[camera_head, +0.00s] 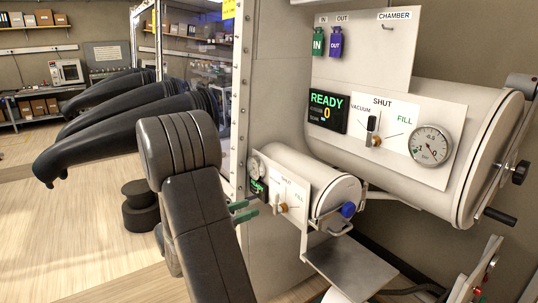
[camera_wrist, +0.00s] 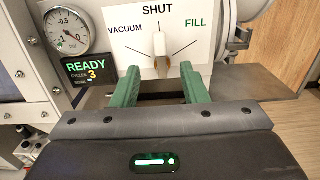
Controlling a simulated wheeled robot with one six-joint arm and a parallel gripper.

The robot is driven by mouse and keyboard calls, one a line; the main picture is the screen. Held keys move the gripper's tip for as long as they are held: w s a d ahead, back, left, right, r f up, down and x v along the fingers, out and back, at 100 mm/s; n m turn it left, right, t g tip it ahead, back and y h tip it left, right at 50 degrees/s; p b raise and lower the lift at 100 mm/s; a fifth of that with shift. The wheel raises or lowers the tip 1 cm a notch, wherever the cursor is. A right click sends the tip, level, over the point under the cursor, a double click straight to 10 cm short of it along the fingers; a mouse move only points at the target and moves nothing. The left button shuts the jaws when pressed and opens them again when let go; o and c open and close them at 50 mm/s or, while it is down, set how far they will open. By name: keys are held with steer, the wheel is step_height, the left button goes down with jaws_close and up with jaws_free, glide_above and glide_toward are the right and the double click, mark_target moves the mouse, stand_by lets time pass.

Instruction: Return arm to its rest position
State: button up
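My gripper (camera_head: 243,211) is at the left of the small chamber's panel (camera_head: 290,200), its green fingers pointing towards it. In the wrist view my gripper (camera_wrist: 161,78) is open, with a clear gap between the green fingers and nothing held. The small valve's handle (camera_wrist: 159,45) shows beyond and between the fingertips, upright and pointing to SHUT. I cannot tell how far it is from the fingers. A gauge (camera_wrist: 67,31) and a green READY display (camera_wrist: 88,69) reading 3 are left of the panel. My dark arm covers part of the lower middle in the head view.
The large chamber (camera_head: 455,115) with its own valve (camera_head: 373,128) and gauge (camera_head: 430,145) is at upper right. A metal shelf (camera_head: 350,265) juts out below the small chamber. Black gloves (camera_head: 110,140) stick out at left. Open floor (camera_head: 75,235) lies at lower left.

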mark_target(273, 199)
steer(key=p+x, duration=0.2)
steer(key=x, duration=0.9)
steer(key=shift+s, duration=0.1)
